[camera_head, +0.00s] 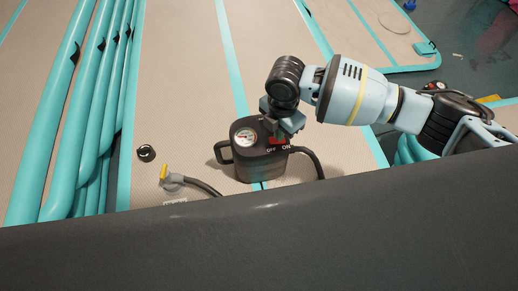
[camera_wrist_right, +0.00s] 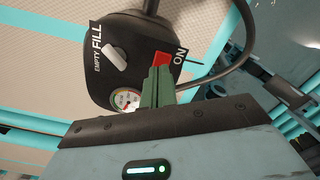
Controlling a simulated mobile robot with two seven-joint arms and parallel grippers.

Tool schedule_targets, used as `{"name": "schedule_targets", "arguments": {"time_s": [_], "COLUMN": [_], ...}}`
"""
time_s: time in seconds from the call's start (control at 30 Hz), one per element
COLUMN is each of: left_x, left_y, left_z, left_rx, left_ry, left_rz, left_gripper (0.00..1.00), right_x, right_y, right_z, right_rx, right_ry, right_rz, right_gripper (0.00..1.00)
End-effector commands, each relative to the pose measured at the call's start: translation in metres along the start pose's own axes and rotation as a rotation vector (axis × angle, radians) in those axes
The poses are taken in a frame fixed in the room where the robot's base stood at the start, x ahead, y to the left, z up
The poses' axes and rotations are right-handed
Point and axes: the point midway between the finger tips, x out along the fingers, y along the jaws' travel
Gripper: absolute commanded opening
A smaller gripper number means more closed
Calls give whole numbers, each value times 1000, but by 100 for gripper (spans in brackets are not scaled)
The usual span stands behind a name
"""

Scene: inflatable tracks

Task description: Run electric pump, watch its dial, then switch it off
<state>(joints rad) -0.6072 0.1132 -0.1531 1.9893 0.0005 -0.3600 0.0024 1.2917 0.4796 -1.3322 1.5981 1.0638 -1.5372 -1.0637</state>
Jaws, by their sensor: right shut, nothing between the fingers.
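The electric pump (camera_head: 262,165) is a dark grey box with a side handle, standing on the beige mat. Its round white dial (camera_head: 246,137) faces up; the needle's reading is too small to tell. The dial also shows partly in the right wrist view (camera_wrist_right: 126,99). The red switch (camera_wrist_right: 161,59) sits by the ON label, and OFF and ON are printed below it in the head view. My right gripper (camera_head: 284,131) is shut and empty, its green fingertips (camera_wrist_right: 157,75) at or touching the switch. Which way the switch is tipped I cannot tell. My left gripper is out of view.
A white FILL/EMPTY lever (camera_wrist_right: 115,52) is on the pump. A black hose (camera_head: 308,158) leaves its right side. A yellow-handled valve (camera_head: 170,179) and black cap (camera_head: 146,153) lie left. Teal inflatable tubes (camera_head: 85,110) run along the left. Mat beyond the pump is clear.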

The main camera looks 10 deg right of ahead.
Motion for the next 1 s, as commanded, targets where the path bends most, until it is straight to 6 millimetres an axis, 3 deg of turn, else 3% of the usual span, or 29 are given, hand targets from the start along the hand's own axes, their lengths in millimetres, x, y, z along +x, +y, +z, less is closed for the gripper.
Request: {"name": "schedule_targets", "arguments": {"time_s": [0.43,1.0], "left_x": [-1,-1], "left_y": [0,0], "left_z": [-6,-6], "left_rx": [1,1], "left_ry": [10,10], "left_rz": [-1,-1], "left_gripper": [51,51], "right_x": [0,0], "right_y": [11,11], "right_z": [-19,-20], "right_rx": [-1,0], "right_ry": [0,0], "right_rz": [0,0], "right_gripper": [0,0]}}
